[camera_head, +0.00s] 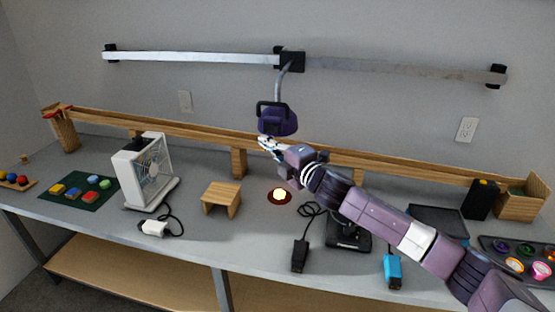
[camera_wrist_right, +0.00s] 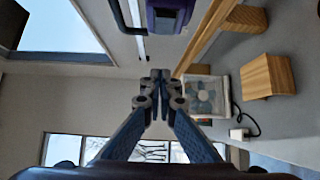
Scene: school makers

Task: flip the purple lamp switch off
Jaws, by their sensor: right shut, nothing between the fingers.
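The purple lamp (camera_head: 280,123) hangs from a slide on the wall rail above the workbench. It has a dark loop handle on its left side, and it also shows at the top of the right wrist view (camera_wrist_right: 168,17). I cannot make out its switch. My right gripper (camera_head: 265,144) is just below the lamp's lower left, with its fingertips close to it; I cannot tell whether they touch. In the right wrist view the fingertips (camera_wrist_right: 158,76) are together with nothing between them. A bright glowing spot (camera_head: 279,196) shows on the bench below the lamp. My left gripper is not in view.
A wooden ledge (camera_head: 190,128) runs along the back of the bench. A white fan (camera_head: 143,172) and a small wooden stool (camera_head: 221,198) stand left of the glowing spot. A black device (camera_head: 300,254), a blue device (camera_head: 393,270) and a tray of colored cups (camera_head: 492,244) are at right.

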